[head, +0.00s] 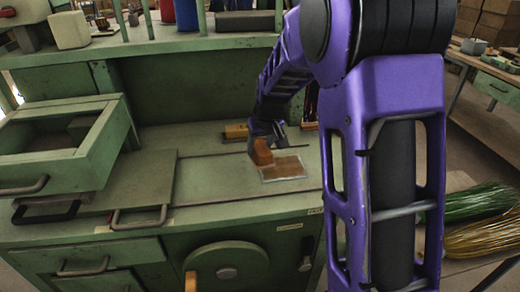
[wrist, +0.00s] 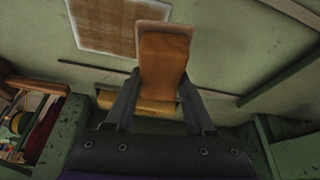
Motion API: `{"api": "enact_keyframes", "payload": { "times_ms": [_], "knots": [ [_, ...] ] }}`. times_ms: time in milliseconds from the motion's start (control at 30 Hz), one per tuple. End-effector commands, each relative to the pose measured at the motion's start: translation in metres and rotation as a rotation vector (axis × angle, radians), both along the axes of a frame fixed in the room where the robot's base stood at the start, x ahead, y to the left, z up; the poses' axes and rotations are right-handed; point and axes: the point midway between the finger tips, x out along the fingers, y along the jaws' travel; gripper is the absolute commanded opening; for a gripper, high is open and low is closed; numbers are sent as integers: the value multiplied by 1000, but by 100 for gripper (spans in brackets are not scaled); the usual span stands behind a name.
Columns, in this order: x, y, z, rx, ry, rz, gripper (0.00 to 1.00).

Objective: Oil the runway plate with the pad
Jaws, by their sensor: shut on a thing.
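My gripper (head: 264,136) is shut on an orange-brown block, which appears to be the pad (head: 262,152). In the wrist view the pad (wrist: 163,62) stands out between the fingers (wrist: 158,108). A flat, pale-edged plate with a brown, grid-like face (head: 284,169) lies on the green bench and looks like the runway plate. The pad is at its far left edge in the head view. In the wrist view the plate (wrist: 112,22) is partly cut off at the top, and the pad overlaps its right side. I cannot tell whether they touch.
A yellow-brown block (head: 236,131) lies behind the gripper. An open green drawer box (head: 62,172) stands at the left of the bench (head: 215,180). A round disc (head: 228,270) is on the bench front. Green bristles (head: 475,203) lie at the right. Bench surface left of the plate is clear.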

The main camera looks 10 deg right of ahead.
Motion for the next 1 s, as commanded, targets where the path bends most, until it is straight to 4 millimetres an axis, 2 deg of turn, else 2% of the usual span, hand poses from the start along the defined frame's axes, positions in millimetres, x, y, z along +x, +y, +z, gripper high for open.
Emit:
{"api": "enact_keyframes", "payload": {
  "times_ms": [100,300,867,1000],
  "knots": [
    [1,0,15,0,-2,0,10],
    [2,1,28,0,-1,0,10],
    [2,1,28,0,-1,0,10],
    [6,-8,28,-1,0,-8,10]
  ]
}}
